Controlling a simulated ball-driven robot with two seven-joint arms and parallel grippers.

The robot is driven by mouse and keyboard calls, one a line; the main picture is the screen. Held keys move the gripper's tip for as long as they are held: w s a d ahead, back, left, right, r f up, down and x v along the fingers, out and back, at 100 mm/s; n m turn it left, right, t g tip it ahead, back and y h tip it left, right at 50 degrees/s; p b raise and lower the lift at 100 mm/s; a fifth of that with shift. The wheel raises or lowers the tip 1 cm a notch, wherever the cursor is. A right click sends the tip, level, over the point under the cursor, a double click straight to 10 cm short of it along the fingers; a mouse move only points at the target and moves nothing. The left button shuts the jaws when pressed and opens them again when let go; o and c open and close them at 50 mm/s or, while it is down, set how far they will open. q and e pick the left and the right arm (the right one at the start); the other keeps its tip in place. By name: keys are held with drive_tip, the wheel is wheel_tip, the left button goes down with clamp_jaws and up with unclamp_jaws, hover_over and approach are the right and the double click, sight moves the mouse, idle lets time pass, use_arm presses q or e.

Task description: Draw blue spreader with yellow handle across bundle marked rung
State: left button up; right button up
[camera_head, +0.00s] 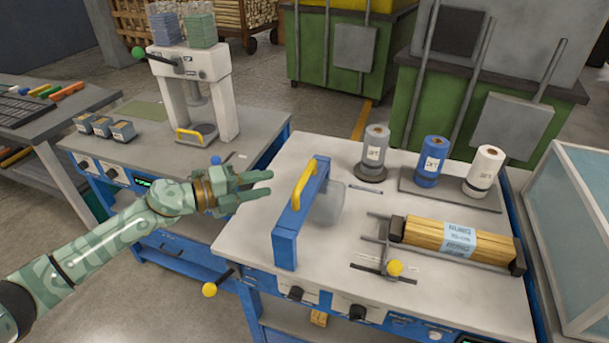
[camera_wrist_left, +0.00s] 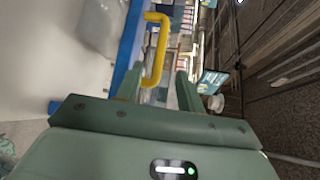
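The blue spreader (camera_head: 289,240) stands upright on the white-topped bench in the head view, with its yellow handle (camera_head: 303,185) on top. The bundle (camera_head: 418,233) of wooden rods lies in a holder at the bench's right, with a light blue label (camera_head: 460,242) that reads as rung. My left gripper (camera_head: 262,184) is open and empty, just left of the handle and apart from it. In the left wrist view the yellow handle (camera_wrist_left: 157,48) shows ahead, near the open fingers (camera_wrist_left: 158,80). My right gripper is not in view.
A grey roll (camera_head: 376,148), a blue roll (camera_head: 432,160) and a white roll (camera_head: 483,171) stand at the back of the bench. A clear film piece (camera_head: 328,204) is beside the spreader. A press (camera_head: 195,90) stands at the left.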

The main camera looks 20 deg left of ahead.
sight(305, 173)
use_arm(q)
drive_tip(key=b+x, duration=0.1)
drive_tip(key=x, duration=1)
clamp_jaws()
